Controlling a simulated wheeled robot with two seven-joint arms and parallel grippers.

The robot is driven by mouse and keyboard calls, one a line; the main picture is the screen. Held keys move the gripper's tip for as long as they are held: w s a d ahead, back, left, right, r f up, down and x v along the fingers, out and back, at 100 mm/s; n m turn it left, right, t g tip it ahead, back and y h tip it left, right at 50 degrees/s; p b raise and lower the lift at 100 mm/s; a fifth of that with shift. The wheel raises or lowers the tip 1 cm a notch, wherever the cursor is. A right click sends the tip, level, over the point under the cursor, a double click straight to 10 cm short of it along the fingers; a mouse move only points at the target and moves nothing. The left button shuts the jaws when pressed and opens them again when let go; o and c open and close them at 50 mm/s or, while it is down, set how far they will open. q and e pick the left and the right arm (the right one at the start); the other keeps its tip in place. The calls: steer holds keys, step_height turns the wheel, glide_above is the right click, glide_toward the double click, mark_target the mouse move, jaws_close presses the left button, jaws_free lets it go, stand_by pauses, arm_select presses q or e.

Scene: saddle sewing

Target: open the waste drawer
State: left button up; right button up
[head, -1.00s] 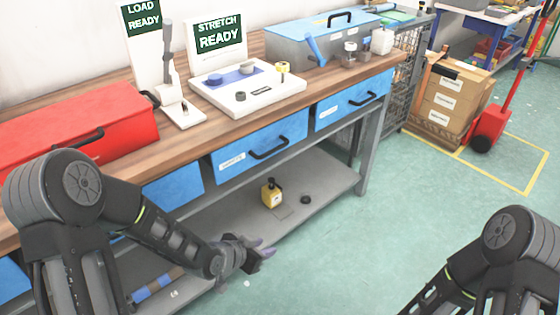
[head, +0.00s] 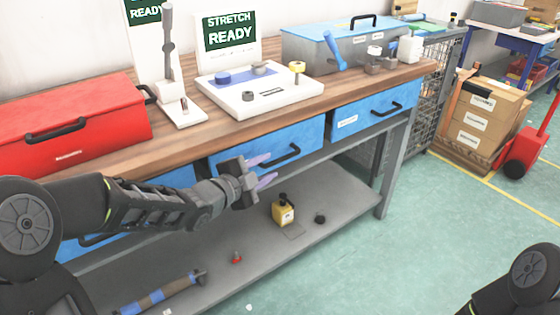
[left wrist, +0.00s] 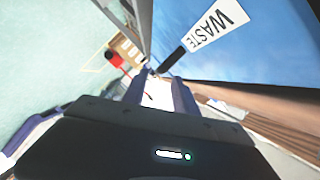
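The waste drawer is a blue front (head: 265,143) in the middle of the bench's row and looks shut. Its white WASTE label (left wrist: 214,24) reads clearly in the left wrist view; in the head view my gripper hides it. Its black bar handle (head: 280,158) also shows in the left wrist view (left wrist: 171,61), just beyond my fingertips. My left gripper (head: 269,169) is open and empty, in front of this drawer beside the handle's left part. I cannot tell whether a finger touches the handle. My right gripper is out of view; only my right arm shows at bottom right.
Another blue drawer (head: 375,108) is to the right. A red box (head: 70,125) and a white fixture (head: 255,95) stand on the wooden top.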

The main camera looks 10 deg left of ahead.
mark_target(275, 163)
arm_select(q)
steer(key=x, duration=0.6)
steer(key=shift+w+d+f+b, duration=0.1)
steer(key=shift+w+f+b, duration=0.1)
steer(key=shift+b, duration=0.1)
steer(key=shift+r, duration=0.1)
jaws_close()
stand_by(1.0)
